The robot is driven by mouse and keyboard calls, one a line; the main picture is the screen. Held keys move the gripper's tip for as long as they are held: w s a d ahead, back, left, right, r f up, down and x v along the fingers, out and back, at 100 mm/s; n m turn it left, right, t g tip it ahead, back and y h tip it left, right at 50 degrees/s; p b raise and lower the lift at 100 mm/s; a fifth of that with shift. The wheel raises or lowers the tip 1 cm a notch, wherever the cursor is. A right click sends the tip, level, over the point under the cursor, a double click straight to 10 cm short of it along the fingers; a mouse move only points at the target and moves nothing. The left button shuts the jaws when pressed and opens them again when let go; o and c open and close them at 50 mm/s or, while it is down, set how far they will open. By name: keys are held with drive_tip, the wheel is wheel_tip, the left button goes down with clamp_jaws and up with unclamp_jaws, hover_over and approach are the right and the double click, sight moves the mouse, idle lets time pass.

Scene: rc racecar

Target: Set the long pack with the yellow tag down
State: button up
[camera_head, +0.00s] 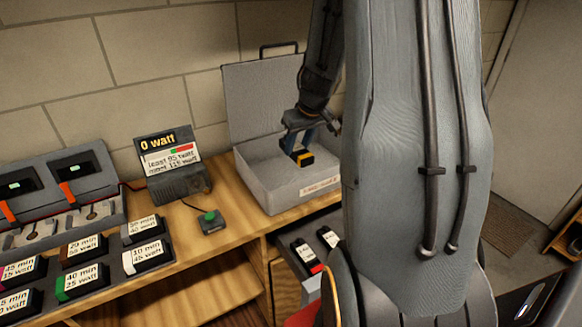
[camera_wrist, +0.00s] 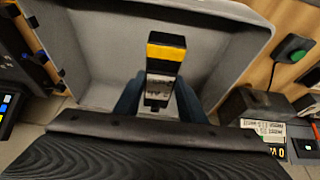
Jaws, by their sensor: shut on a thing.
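The long pack with the yellow tag (camera_head: 305,158) is dark with a yellow band and is inside or just above the open grey case (camera_head: 285,190). In the wrist view the pack (camera_wrist: 165,52) stands between the two blue fingers of my gripper (camera_wrist: 158,100), with a white printed label partly hidden near the fingers. My gripper (camera_head: 298,138) also shows in the head view, reaching down into the case and shut on the pack. The grey case floor (camera_wrist: 110,60) shows around the pack. I cannot tell whether the pack touches the floor.
Left of the case stand a meter reading "0 watt" (camera_head: 172,165) and a box with a green button (camera_head: 209,221). Several labelled packs (camera_head: 82,281) lie at the left near a charger (camera_head: 60,190). An open drawer (camera_head: 305,250) holds packs below the case. The raised lid (camera_head: 262,95) stands behind.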

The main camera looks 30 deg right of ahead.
drive_tip(key=shift+w, duration=0.25)
wheel_tip(320, 180, down, 6)
drive_tip(key=b, duration=0.2)
drive_tip(key=shift+w+b, duration=0.15)
drive_tip(key=shift+b, duration=0.2)
drive_tip(key=shift+f+b, duration=1.25)
drive_tip(key=shift+f, duration=0.75)
drive_tip(key=shift+f, duration=0.1)
drive_tip(key=o, duration=1.3)
